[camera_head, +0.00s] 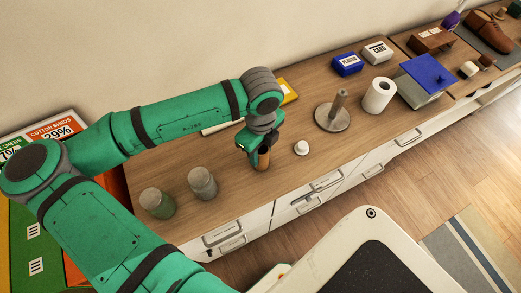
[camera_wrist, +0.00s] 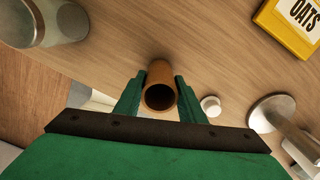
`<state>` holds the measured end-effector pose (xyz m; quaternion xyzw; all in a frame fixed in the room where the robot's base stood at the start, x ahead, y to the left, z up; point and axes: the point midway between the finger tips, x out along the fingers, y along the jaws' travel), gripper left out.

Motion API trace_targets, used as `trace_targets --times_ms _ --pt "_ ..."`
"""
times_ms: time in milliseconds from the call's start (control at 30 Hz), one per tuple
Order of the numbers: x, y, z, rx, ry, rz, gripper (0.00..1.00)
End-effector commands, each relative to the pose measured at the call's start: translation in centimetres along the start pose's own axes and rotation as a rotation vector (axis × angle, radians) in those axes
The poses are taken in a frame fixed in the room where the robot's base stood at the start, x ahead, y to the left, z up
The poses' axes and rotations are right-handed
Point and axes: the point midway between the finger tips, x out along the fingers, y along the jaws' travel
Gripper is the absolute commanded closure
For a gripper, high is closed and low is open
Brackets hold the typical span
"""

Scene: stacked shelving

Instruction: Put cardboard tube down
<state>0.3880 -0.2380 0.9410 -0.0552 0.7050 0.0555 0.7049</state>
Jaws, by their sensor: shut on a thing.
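The cardboard tube (camera_wrist: 161,75) is brown and hollow, with its open end facing the wrist camera. My gripper (camera_wrist: 160,97) is shut on it, with one green finger on each side. In the head view the tube (camera_head: 262,160) shows below my gripper (camera_head: 261,150), roughly upright over the wooden counter (camera_head: 240,190). Whether its lower end touches the counter I cannot tell.
A small white round object (camera_head: 301,148) stands close to the right of the tube. Two lidded jars (camera_head: 202,184) are to the left. A metal stand (camera_head: 332,117) and paper roll (camera_head: 379,95) are further right. A yellow oats box (camera_wrist: 290,25) lies behind.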

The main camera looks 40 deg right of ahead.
Motion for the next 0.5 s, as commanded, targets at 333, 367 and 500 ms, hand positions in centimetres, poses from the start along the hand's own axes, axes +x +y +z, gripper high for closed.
trace_targets --times_ms 333,367,500 --pt "0.29 -0.02 0.0 0.0 0.0 0.0 0.85" --pt "0.32 -0.02 0.02 0.0 0.0 0.0 0.62" --pt "0.28 -0.02 0.02 0.0 -0.001 0.0 0.45"
